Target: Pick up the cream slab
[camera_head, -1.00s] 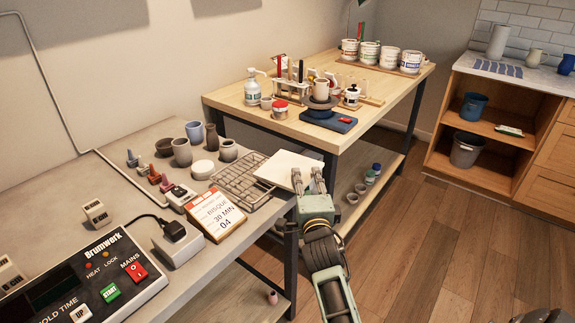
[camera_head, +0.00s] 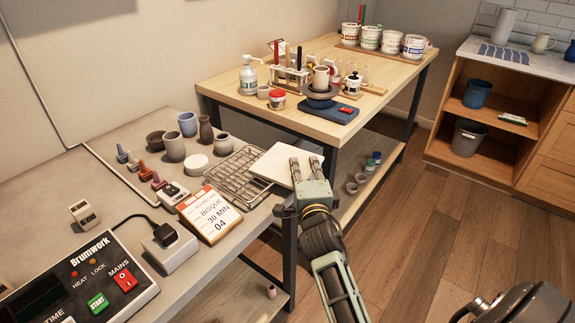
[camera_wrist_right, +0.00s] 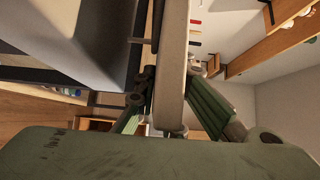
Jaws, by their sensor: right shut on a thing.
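The cream slab (camera_head: 272,163) is a flat, pale square plate at the right end of the grey bench, beside the wire rack. My right gripper (camera_head: 305,163) reaches it from the front right and is shut on its near right edge. In the right wrist view, the slab (camera_wrist_right: 173,60) shows edge-on between the two fingers. Whether its far left edge touches the rack or hangs just clear of it, I cannot tell. My left gripper is not in view.
The wire rack (camera_head: 233,184) lies left of the slab, with a bisque card (camera_head: 209,214) in front. Pots, including a blue cup (camera_head: 187,124), stand behind. A wooden table (camera_head: 240,98) with pottery tools stands beyond; open floor lies right.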

